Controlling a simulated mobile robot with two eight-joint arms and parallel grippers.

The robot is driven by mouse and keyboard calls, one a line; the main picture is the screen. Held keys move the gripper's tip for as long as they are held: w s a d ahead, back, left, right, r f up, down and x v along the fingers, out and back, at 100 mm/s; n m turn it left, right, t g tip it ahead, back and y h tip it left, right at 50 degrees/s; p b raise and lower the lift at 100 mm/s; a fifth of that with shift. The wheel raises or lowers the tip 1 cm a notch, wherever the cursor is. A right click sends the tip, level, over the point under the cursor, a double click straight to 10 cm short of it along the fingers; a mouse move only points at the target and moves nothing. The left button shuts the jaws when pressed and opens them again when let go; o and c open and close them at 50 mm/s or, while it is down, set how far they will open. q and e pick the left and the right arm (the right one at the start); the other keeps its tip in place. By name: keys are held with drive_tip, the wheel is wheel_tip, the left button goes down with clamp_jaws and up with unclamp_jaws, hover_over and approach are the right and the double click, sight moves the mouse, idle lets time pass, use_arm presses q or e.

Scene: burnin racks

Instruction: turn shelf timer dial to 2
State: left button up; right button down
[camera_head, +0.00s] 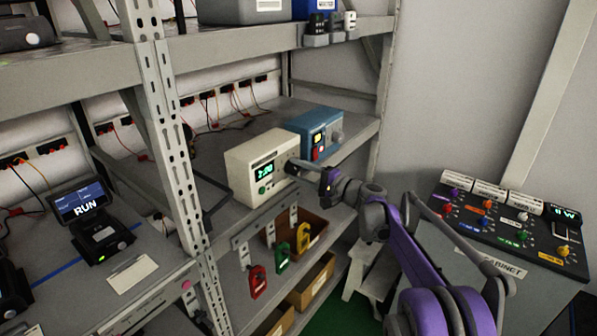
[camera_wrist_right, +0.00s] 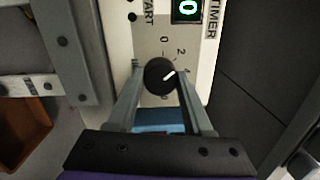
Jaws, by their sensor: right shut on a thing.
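The shelf timer (camera_head: 252,158) is a cream box on the middle shelf, with a green lit display (camera_head: 265,172) that seems to read 2:00. Its round black dial (camera_wrist_right: 160,75) shows in the right wrist view. The dial's white pointer line slants up and right, roughly between the marks 2 and 4. My right gripper (camera_head: 293,166) reaches the timer's front from the right. In the right wrist view its two fingers stand on either side of the dial, shut on it. The fingers hide part of the scale. My left gripper is not in view.
A blue box (camera_head: 318,128) stands beside the timer on the same shelf. A cabinet with a knob panel (camera_head: 510,225) stands at right. A rack upright (camera_head: 170,140) stands left.

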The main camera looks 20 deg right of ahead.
drive_tip(key=shift+c, duration=1.5)
unclamp_jaws()
drive_tip(key=shift+d, duration=0.1)
drive_tip(key=b+v, duration=0.1)
drive_tip(key=v, duration=0.9)
drive_tip(key=shift+s+d, duration=0.2)
drive_tip(key=shift+s, duration=0.15)
drive_tip(key=s+a+f+n+g+h, duration=0.25)
drive_tip(key=s+a+f+g, duration=0.2)
drive_tip(key=s+a, duration=0.35)
drive_tip(key=s+a+f+n+g+h, duration=0.25)
drive_tip(key=s+a+f, duration=0.35)
drive_tip(key=s, duration=0.4)
drive_tip(key=s+d+f+n+h, duration=0.2)
drive_tip(key=s+f, duration=0.4)
drive_tip(key=s, duration=0.4)
drive_tip(key=s+d+f+n+g+h, duration=0.1)
drive_tip(key=s+f+n+h, duration=0.3)
drive_tip(key=s, duration=0.6)
drive_tip(key=shift+d+f+g+h, duration=0.3)
drive_tip(key=shift+d+f+h, duration=0.3)
drive_tip(key=shift+f, duration=0.3)
